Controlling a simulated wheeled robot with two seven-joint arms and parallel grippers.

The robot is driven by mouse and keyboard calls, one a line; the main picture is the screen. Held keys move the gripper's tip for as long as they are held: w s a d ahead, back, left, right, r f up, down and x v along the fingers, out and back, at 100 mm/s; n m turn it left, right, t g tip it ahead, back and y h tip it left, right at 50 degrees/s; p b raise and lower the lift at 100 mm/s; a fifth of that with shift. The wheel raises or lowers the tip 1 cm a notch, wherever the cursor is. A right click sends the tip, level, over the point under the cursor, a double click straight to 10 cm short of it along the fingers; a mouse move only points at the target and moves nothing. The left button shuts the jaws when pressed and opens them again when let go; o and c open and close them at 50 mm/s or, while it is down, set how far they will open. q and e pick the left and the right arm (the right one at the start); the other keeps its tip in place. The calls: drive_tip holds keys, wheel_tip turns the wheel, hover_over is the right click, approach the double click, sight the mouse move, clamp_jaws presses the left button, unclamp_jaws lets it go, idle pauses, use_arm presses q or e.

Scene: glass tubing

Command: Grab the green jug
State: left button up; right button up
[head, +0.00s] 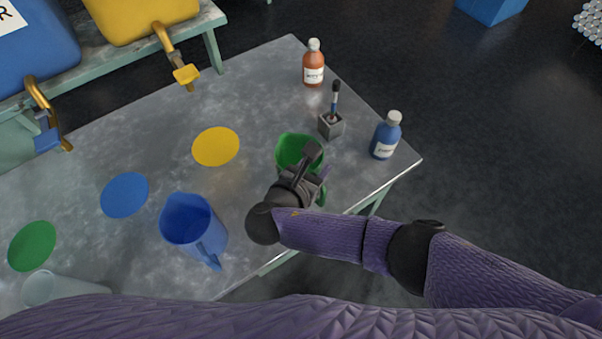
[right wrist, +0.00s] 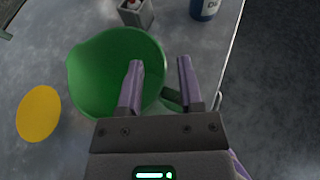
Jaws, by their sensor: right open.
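The green jug (head: 292,143) stands upright on the metal table, partly hidden in the head view by my right gripper (head: 316,168). In the right wrist view the green jug (right wrist: 88,82) shows its open top, with its handle (right wrist: 172,98) on the right side. My right gripper (right wrist: 161,72) is open. Its left finger overlaps the jug's opening and its right finger lies beyond the rim, on the handle side, so the rim and handle area show between them. I cannot tell whether the fingers touch the jug. My left gripper is not in view.
A blue jug (head: 190,222) and a clear vessel (head: 65,289) stand to the left. Flat yellow (head: 216,146), blue (head: 124,194) and green (head: 32,246) discs lie on the table. An orange bottle (head: 313,70), a small grey holder (head: 331,125) and a blue bottle (head: 384,138) stand near the jug.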

clamp_jaws()
idle(0.8)
idle(0.5)
